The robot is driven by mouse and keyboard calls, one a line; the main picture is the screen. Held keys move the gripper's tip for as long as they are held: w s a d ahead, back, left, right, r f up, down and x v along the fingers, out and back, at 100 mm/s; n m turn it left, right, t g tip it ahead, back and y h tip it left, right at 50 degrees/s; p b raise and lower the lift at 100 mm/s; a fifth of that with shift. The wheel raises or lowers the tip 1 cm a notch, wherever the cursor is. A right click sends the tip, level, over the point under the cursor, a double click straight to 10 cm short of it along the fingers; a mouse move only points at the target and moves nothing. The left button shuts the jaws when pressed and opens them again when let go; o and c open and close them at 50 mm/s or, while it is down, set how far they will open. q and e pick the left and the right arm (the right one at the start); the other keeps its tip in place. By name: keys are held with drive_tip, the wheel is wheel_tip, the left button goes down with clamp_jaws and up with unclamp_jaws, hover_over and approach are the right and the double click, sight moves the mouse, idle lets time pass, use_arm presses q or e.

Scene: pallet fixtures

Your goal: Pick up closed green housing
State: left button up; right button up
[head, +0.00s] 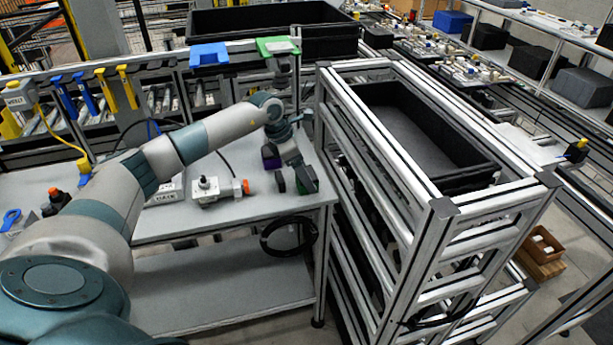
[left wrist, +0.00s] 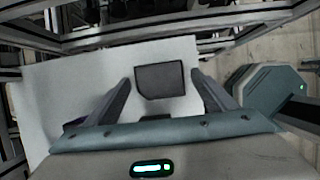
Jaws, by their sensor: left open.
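A dark green housing (head: 309,185) stands on the grey workbench near its right edge in the head view, partly hidden by my left gripper (head: 291,184). In the left wrist view a dark, roughly square block (left wrist: 160,81) shows between the fingers of my left gripper (left wrist: 160,76), with gaps on both sides. It looks like the same housing, but its green does not show there. The gripper is open, pointing down at it. I cannot tell how deep the fingers reach around it. My right gripper is not in view.
A dark purple block (head: 271,157) sits close behind the gripper. A grey device with an orange knob (head: 218,190) is to the left on the bench (head: 262,207). An aluminium frame rack with a black crate (head: 465,183) stands close on the right.

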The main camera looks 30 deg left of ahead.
use_arm(q)
drive_tip(key=shift+x, duration=1.2)
drive_tip(key=c, duration=1.2)
